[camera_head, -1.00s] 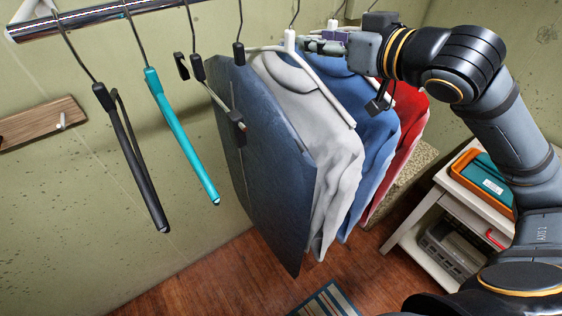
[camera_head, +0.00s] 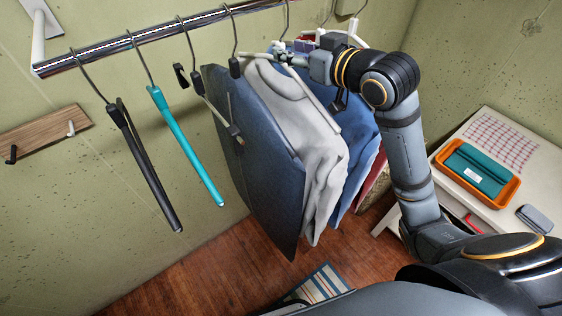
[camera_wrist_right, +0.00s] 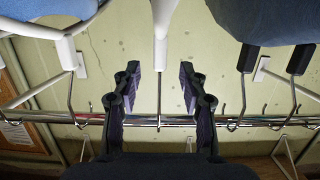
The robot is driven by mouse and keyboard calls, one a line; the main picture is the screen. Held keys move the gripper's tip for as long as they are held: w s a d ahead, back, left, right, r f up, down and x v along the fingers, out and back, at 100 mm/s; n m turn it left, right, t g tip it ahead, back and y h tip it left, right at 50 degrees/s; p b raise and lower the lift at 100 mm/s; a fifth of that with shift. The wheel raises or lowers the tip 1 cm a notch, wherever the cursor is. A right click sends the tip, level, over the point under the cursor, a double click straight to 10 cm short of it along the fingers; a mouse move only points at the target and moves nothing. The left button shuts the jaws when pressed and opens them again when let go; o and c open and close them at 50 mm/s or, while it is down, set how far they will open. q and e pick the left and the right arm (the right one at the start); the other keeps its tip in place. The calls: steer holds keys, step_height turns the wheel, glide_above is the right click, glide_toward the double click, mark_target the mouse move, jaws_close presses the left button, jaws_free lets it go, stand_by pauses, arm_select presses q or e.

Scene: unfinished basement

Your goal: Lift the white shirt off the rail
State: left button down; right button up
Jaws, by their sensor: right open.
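The white shirt (camera_head: 308,125) hangs on a white hanger from the chrome rail (camera_head: 150,36), between a dark blue garment (camera_head: 262,160) and a blue shirt (camera_head: 360,135). My right gripper (camera_head: 288,56) is at the top of the white shirt's hanger, just below the rail. In the right wrist view, my open right gripper (camera_wrist_right: 160,88) has one finger on each side of a white hanger's neck (camera_wrist_right: 162,22) and thin hook. Gaps show between both fingers and the hook. My right arm hides part of the garments behind. My left gripper is out of view.
A black hanger (camera_head: 145,170) and a teal hanger (camera_head: 185,145) hang empty at left. A wooden hook board (camera_head: 45,135) is on the wall. A white table (camera_head: 500,205) at right holds an orange tray (camera_head: 440,160). A striped mat (camera_head: 322,283) lies on the floor.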

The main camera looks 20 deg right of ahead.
mark_target(283, 46)
steer(key=shift+w+a+r+p, duration=0.1)
steer(key=shift+w+a+p, duration=0.05)
steer(key=shift+w+p, duration=0.25)
steer(key=p+x, duration=0.1)
steer(key=x, duration=0.2)
steer(key=shift+w+a, duration=0.1)
steer(key=shift+w, duration=0.05)
steer(key=shift+w+a+f+p, duration=0.15)
steer(key=shift+w+f+p, duration=0.1)
steer(key=shift+w+p, duration=0.1)
steer(key=shift+s, duration=0.1)
steer(key=shift+c, duration=0.3)
jaws_close()
